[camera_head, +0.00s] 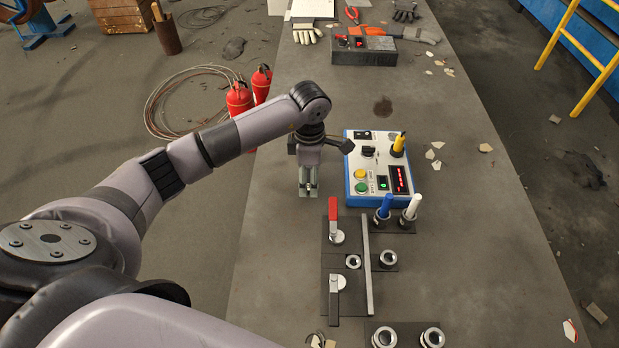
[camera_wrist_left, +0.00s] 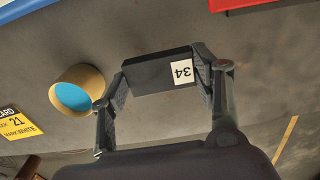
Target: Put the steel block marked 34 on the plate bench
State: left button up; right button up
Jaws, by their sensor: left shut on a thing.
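My left gripper (camera_head: 308,189) points down over the long grey bench (camera_head: 478,260), just left of the control box (camera_head: 377,185) in the head view. In the left wrist view, my left gripper (camera_wrist_left: 160,78) is shut on a dark block (camera_wrist_left: 152,76) with a white label reading 34. The block sits between the two fingertips, its label near the right finger. In the head view the block cannot be made out. I cannot tell whether it touches the surface below. My right gripper is not in view.
A red-handled clamp fixture (camera_head: 334,222) with metal rings stands in front of the gripper. Blue and white handled tools (camera_head: 385,206) stand near it. A grey tool box (camera_head: 364,52) lies farther back. The wrist view shows a blue-lined round container (camera_wrist_left: 77,90) and a yellow card (camera_wrist_left: 19,124).

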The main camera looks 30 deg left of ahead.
pick_arm(q)
jog(key=shift+f, duration=0.95)
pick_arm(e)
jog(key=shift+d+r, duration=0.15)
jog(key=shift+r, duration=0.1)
pick_arm(q)
jog(key=shift+f, duration=0.25)
jog(key=o, duration=1.5)
jog(key=shift+r, duration=0.1)
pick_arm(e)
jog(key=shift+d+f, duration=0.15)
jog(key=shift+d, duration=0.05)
